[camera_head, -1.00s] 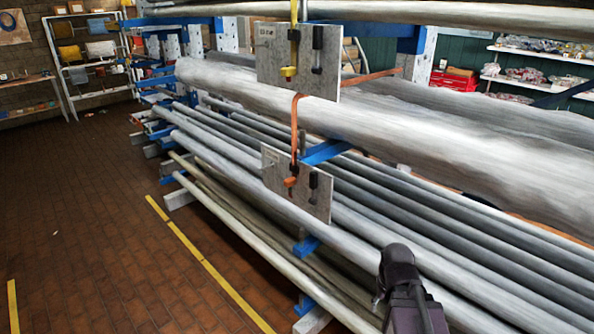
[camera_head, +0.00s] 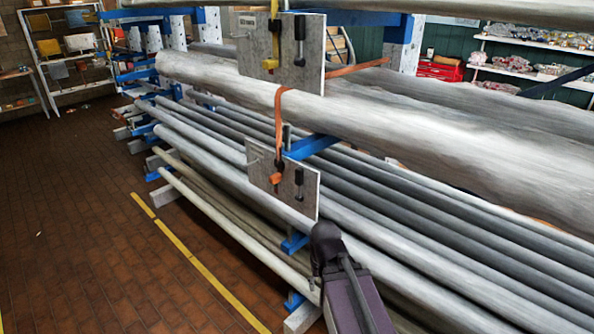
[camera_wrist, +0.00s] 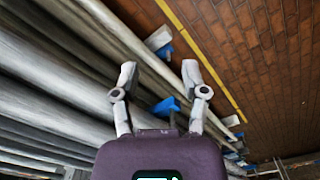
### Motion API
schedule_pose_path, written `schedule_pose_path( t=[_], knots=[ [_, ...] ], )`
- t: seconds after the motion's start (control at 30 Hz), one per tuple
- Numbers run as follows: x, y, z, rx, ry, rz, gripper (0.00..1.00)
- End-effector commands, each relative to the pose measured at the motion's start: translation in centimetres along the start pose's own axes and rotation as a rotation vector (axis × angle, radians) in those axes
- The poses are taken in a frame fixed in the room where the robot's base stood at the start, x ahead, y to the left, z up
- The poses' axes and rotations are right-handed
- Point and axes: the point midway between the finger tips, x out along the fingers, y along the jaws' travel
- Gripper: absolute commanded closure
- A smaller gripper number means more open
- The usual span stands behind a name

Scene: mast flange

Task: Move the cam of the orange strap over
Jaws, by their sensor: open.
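The orange strap (camera_head: 279,125) hangs over the large grey pipe and runs down to the lower grey plate (camera_head: 262,184). Its orange cam (camera_head: 276,178) sits on that plate, left of a black handle (camera_head: 299,182). My gripper (camera_wrist: 160,82) is open and empty in the wrist view, its two fingers spread apart over the pipes and floor. In the head view my arm is at the bottom, below and right of the lower plate and apart from it; its fingertips cannot be made out there. The cam is not in the wrist view.
An upper grey plate (camera_head: 282,50) carries a yellow strap cam (camera_head: 270,64) and a black handle. Long pipes (camera_head: 420,110) fill the rack to the right, with blue rack arms (camera_head: 312,145) between them. The brick floor (camera_head: 90,220) at left is clear.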

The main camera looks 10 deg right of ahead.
Motion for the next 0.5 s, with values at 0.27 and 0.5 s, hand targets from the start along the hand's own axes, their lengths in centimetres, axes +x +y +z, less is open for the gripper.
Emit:
schedule_pose_path(
  t=[0.27,0.5],
  knots=[
    [0.0,0.0,-0.1,-0.002,0.000,0.002,0.31],
    [-0.1,0.1,-1.1,-0.095,0.009,0.071,0.31]
  ],
)
